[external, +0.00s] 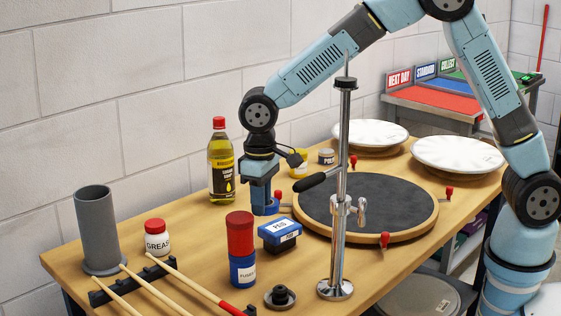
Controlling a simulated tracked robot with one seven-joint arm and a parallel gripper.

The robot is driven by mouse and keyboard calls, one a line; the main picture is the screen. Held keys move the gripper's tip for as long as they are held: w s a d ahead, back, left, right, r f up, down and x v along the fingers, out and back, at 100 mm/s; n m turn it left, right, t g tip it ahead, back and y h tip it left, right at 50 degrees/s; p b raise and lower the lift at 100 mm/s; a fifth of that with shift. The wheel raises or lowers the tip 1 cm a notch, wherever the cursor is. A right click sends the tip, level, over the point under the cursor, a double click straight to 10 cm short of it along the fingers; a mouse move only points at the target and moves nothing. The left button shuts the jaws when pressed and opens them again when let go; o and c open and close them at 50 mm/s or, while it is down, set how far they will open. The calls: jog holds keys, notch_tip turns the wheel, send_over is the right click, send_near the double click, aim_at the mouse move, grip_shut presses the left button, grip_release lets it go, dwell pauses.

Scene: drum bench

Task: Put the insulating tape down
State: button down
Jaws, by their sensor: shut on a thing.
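My gripper (262,197) points down over the bench (185,258), between the oil bottle and the round black drum pad. It is shut on a blue ring-shaped thing (269,207), which looks like the insulating tape. The tape shows low at the fingertips, behind the blue box. I cannot tell whether the tape touches the bench top.
An oil bottle (221,165) stands left of my gripper. A blue box (279,235), a red-and-blue can (241,250) and a chrome stand (337,285) are in front. The drum pad (365,200) lies right. A grease jar (157,238) and grey cylinder (98,230) stand left.

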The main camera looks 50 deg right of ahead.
jog(key=w+d+m, duration=0.1)
jog(key=w+d, duration=0.8)
jog(key=d, duration=0.5)
jog(key=w+d, duration=0.8)
jog(key=d, duration=0.5)
send_over(247, 191)
jog(key=f, duration=0.9)
jog(key=shift+s+d, duration=0.1)
jog(key=shift+s, duration=0.3)
jog(key=shift+w+f, duration=0.35)
jog(key=shift+f, duration=0.1)
jog(key=shift+w+f, duration=0.1)
jog(key=shift+f, duration=1.45)
jog(key=c, duration=1.1)
grip_release()
jog(key=shift+o, duration=0.2)
